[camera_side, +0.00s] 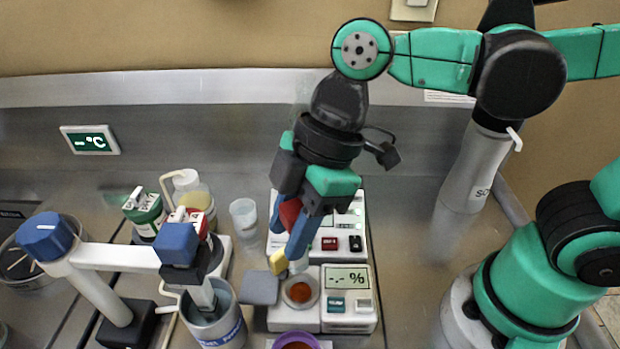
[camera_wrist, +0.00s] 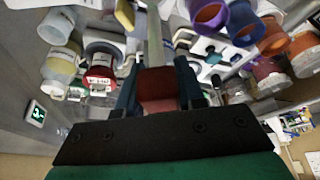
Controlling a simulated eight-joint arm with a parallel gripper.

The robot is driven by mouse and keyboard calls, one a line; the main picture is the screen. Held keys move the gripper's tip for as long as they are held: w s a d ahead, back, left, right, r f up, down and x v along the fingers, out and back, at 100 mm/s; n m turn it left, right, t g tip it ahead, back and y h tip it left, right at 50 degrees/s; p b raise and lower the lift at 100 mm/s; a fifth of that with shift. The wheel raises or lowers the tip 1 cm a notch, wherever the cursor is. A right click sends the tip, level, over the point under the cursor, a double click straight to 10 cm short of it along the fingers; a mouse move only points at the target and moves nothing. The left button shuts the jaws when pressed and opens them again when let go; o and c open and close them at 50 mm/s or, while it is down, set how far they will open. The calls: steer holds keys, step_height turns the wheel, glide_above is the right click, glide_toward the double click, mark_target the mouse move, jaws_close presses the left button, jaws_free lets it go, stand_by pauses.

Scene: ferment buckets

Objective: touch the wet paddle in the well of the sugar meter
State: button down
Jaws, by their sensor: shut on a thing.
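My gripper (camera_side: 287,230) has blue fingers shut on the red handle (camera_side: 290,213) of the paddle. In the wrist view the red handle (camera_wrist: 158,88) sits between both fingers, with a pale shaft (camera_wrist: 155,42) running away from it. The sugar meter (camera_side: 347,312) is a white box with a "-.- %" display. Its round well (camera_side: 300,290) holds orange-red liquid. The paddle's pale lower end is just above and behind the well in the side view; I cannot tell whether it touches anything. A grey flap (camera_side: 259,288) and a yellow piece (camera_side: 279,262) are beside the well.
A white device (camera_side: 355,232) with red and black buttons stands behind the meter. A blue-and-white stand (camera_side: 120,257) and a grey-blue labelled bucket (camera_side: 222,330) are left. A clear cup (camera_side: 243,215) and several bottles stand behind. A purple-rimmed cup (camera_side: 297,342) is in front.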

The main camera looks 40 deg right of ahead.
mark_target(290, 264)
steer(key=shift+f, duration=2.25)
steer(key=shift+f, duration=0.55)
steer(key=shift+r, duration=0.15)
steer(key=shift+r, duration=2.9)
